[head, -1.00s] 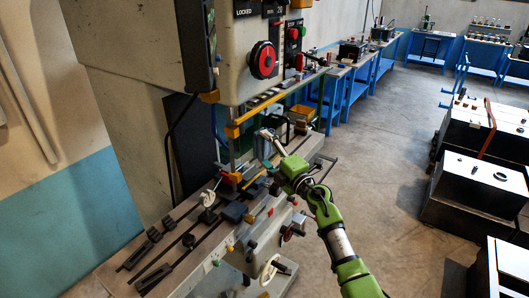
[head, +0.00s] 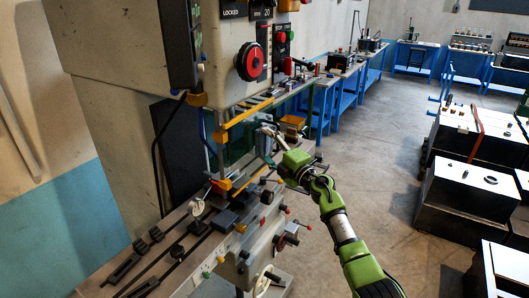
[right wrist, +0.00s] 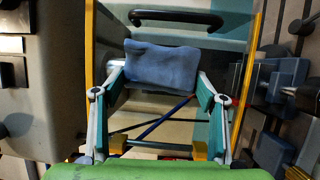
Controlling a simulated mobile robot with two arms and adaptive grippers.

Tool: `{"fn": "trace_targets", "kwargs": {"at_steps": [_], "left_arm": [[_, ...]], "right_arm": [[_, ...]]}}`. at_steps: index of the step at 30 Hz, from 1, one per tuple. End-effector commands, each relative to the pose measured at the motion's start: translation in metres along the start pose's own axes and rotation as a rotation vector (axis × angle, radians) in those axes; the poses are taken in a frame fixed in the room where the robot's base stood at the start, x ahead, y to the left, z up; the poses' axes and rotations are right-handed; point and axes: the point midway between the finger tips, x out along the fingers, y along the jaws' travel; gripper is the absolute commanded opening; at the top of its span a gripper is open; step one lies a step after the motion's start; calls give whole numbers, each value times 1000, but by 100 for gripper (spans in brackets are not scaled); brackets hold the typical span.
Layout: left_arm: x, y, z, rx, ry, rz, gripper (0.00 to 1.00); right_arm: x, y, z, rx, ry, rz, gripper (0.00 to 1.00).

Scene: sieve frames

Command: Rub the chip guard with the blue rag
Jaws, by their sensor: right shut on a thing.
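The blue rag (right wrist: 162,66) is a folded, soft blue pad in the right wrist view. My right gripper (head: 266,142) is shut on it, with one finger at each side. The chip guard is a clear panel with yellow bars (head: 245,118) on the front of the milling machine. In the right wrist view its yellow side bar (right wrist: 247,72) and black handle (right wrist: 175,18) show. The rag is in front of the panel, below the handle. I cannot tell whether it touches the panel. In the head view the rag is mostly hidden by the fingers. My left gripper is not in view.
The machine head with a red knob (head: 252,61) is above the guard. The machine table (head: 160,245) carries clamps and small parts. A yellow bin (head: 292,122) is behind my gripper. Blue workbenches stand at the back.

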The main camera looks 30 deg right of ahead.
Motion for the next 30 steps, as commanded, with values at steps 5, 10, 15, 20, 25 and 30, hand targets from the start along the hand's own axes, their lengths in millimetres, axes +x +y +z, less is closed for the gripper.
{"fn": "trace_targets", "kwargs": {"at_steps": [5,10,15,20,25,30], "left_arm": [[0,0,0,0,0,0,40],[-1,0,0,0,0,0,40],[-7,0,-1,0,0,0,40],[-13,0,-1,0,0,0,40],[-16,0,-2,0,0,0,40],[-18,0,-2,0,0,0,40]], "right_arm": [[1,1,1,0,1,1,48],[0,2,1,0,1,1,48],[-13,3,7,1,-1,0,48],[-28,5,13,-2,-1,0,48],[-44,5,20,-1,-2,0,48],[-54,6,24,0,0,1,48]]}}
